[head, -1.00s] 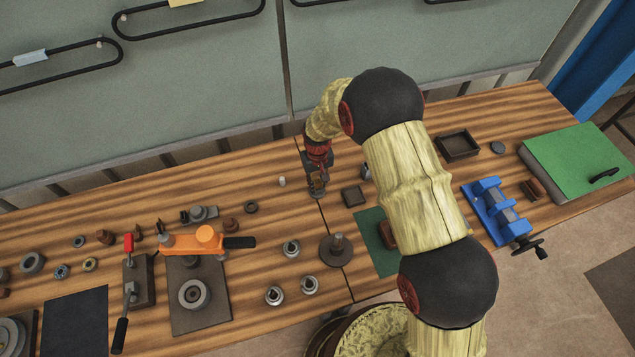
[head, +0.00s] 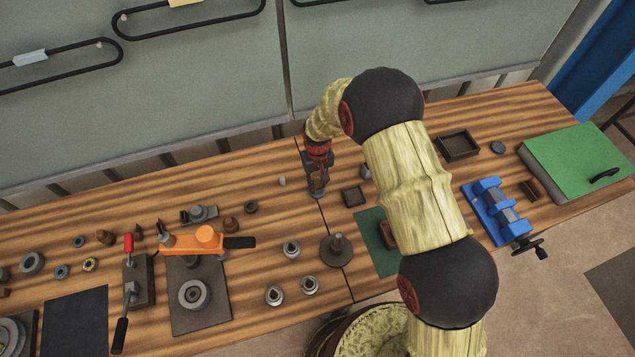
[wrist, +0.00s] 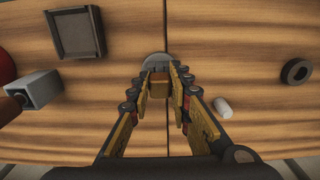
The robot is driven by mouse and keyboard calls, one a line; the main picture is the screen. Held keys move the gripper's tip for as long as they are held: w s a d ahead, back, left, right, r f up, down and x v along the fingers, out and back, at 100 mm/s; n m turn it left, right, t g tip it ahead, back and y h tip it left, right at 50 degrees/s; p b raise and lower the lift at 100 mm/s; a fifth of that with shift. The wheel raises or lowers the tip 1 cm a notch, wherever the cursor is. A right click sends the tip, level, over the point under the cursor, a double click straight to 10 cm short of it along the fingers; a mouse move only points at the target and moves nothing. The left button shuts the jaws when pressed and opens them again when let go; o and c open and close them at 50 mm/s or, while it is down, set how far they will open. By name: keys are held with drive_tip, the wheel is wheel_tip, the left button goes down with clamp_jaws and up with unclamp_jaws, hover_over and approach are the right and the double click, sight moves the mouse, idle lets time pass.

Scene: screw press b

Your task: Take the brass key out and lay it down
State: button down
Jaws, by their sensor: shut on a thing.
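My gripper (wrist: 160,92) points down at the bench, and its fingers are closed on a small brass-brown piece (wrist: 159,78), which I take to be the brass key. Only its upper part shows between the fingertips. A round grey thing (wrist: 155,59) shows just past the fingertips, under or behind the piece. I cannot tell whether the piece is still seated in it. In the head view my gripper (head: 317,183) is low over the bench by the seam, and the piece is too small there to make out clearly.
A small dark square tray (wrist: 76,34) is near the gripper. A white peg (wrist: 221,106) and a dark ring (wrist: 296,72) lie on the other side. A flanged grey post (head: 337,247) stands nearer the front. Bare wood (head: 270,222) lies left of the gripper.

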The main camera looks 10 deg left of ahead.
sight(317, 182)
drive_tip(key=shift+r, duration=0.25)
drive_tip(key=shift+r, duration=0.35)
drive_tip(key=shift+r+p, duration=0.6)
drive_tip(key=shift+r, duration=0.35)
drive_tip(key=shift+r+p, duration=0.65)
drive_tip(key=shift+r, duration=0.7)
